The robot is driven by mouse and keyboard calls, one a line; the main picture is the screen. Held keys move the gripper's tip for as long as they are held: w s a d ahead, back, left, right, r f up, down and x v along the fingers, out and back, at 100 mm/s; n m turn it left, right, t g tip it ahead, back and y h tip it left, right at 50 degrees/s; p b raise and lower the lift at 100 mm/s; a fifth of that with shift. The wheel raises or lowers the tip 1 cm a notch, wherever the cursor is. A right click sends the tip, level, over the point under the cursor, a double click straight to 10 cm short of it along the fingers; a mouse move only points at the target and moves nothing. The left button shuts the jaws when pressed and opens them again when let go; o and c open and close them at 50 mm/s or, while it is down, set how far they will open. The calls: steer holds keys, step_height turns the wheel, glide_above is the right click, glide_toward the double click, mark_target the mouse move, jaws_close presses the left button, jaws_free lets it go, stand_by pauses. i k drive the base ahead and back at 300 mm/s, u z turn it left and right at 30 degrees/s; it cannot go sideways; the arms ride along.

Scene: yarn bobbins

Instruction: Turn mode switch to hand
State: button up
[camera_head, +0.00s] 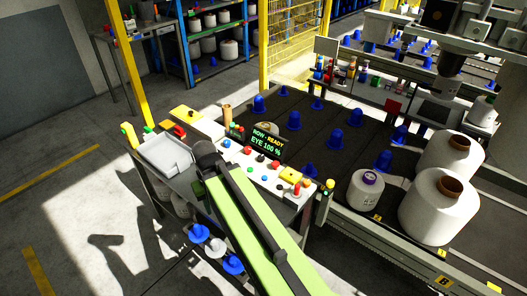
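A white control panel (268,178) stands at the near end of the bobbin table. Its sloping face carries small red, blue, green and black controls. A black knob-like control (261,158) sits in the upper row, but I cannot tell whether it is the mode switch, and no label or pointer position is readable. My green arm link reaches up to the panel's left end, with a dark joint at its top, and covers part of the panel. My gripper's fingers are not visible.
A grey tray (165,154) lies to the left. Large white bobbins (432,212) stand at the right. Blue cones (294,121) dot the dark table. Open floor lies left.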

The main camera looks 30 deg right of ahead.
mark_target(261, 158)
steer(key=u, duration=0.15)
steer(key=k, duration=0.85)
steer(key=z, duration=0.15)
steer(key=i, duration=1.35)
steer(key=u, duration=0.05)
